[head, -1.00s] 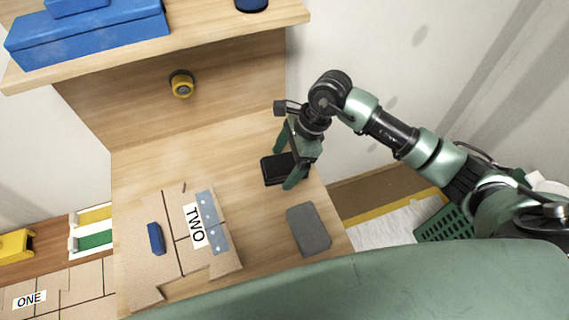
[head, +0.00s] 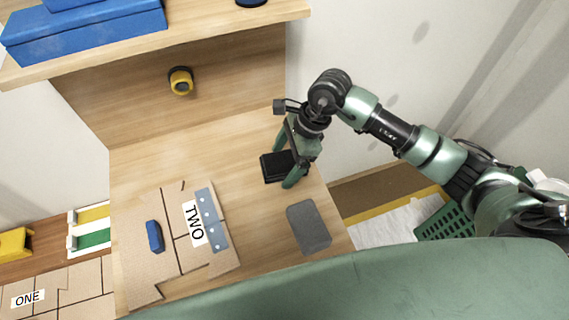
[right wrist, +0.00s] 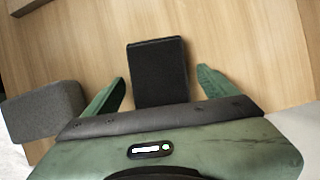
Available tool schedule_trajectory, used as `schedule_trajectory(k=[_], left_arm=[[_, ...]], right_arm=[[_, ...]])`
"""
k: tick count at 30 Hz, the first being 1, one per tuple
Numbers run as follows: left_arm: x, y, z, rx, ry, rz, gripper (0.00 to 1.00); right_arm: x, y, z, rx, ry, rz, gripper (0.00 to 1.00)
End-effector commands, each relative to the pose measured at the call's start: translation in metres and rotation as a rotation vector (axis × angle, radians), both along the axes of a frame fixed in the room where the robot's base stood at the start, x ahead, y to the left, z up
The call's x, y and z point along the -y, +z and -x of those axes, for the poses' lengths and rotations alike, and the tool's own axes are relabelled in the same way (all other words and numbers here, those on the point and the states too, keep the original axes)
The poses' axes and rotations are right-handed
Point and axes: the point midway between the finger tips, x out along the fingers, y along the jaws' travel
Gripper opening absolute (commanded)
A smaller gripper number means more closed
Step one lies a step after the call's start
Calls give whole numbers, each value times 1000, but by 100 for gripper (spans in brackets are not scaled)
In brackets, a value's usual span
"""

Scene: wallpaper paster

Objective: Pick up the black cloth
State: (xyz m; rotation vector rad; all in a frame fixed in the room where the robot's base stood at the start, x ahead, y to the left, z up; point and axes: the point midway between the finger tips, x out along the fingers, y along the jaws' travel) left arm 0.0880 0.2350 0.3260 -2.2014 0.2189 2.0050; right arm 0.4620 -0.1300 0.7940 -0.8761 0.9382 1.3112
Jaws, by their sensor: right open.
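The black cloth (head: 277,167) is a folded dark rectangle lying on the wooden table (head: 150,165). In the right wrist view the cloth (right wrist: 158,72) lies ahead of and between the two green fingers. My right gripper (head: 286,165) is open around the cloth, with one finger on its far side and one on its near side. In the right wrist view my right gripper (right wrist: 160,85) shows a gap between each finger and the cloth. My left gripper is not in view.
A grey block (head: 308,227) lies near the table's right edge. Cardboard pieces labelled TWO (head: 165,265) lie on the left, with a small blue object (head: 154,236). A yellow-and-black round item (head: 180,81) is on the back panel, below a shelf with a blue case (head: 95,35).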

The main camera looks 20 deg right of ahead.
Motion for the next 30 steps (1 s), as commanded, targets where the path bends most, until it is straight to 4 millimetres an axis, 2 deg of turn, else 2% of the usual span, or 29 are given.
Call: schedule_trajectory(k=[8,11,15,23,30], left_arm=[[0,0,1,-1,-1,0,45],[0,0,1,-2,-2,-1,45],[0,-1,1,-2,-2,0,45],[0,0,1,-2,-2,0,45],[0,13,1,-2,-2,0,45]], right_arm=[[0,0,0,0,0,0,87],[0,0,0,0,0,0,62],[0,0,0,0,0,0,23],[0,0,0,0,0,0,22],[-1,9,0,-2,-1,-1,22]])
